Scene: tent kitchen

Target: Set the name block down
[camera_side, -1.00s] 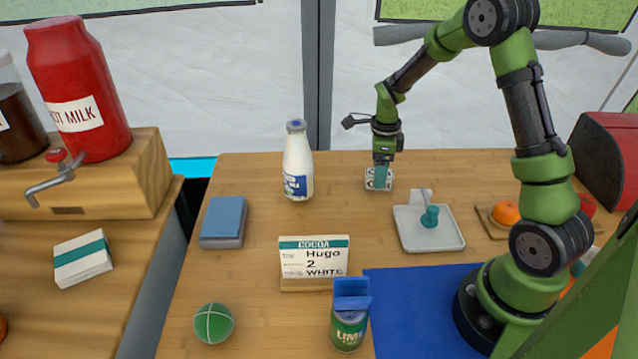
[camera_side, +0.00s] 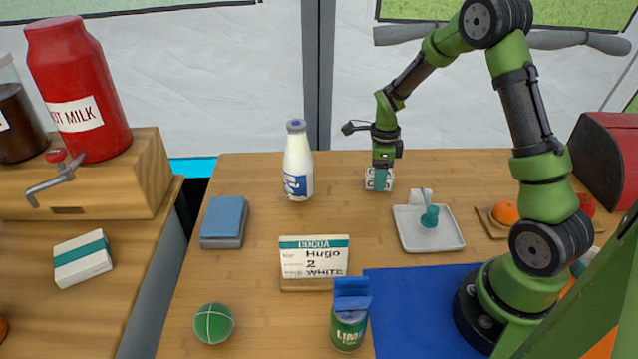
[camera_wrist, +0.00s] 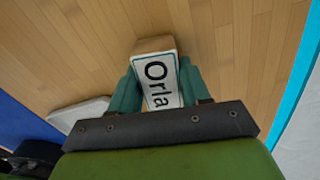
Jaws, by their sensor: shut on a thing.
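The name block (camera_wrist: 160,82) is a small wooden block with a white face that reads "Orla" in the wrist view. In the side view the block (camera_side: 370,180) is at the table's far part, right of the milk bottle. My gripper (camera_side: 379,178) is shut on it from above, with one teal finger on each side in the wrist view (camera_wrist: 158,88). The block is low at the wooden table top (camera_side: 300,222); I cannot tell whether it touches.
The milk bottle (camera_side: 298,165) stands left of the block. A grey tray (camera_side: 412,243) with a teal-handled tool lies in front and right. Bare table lies between.

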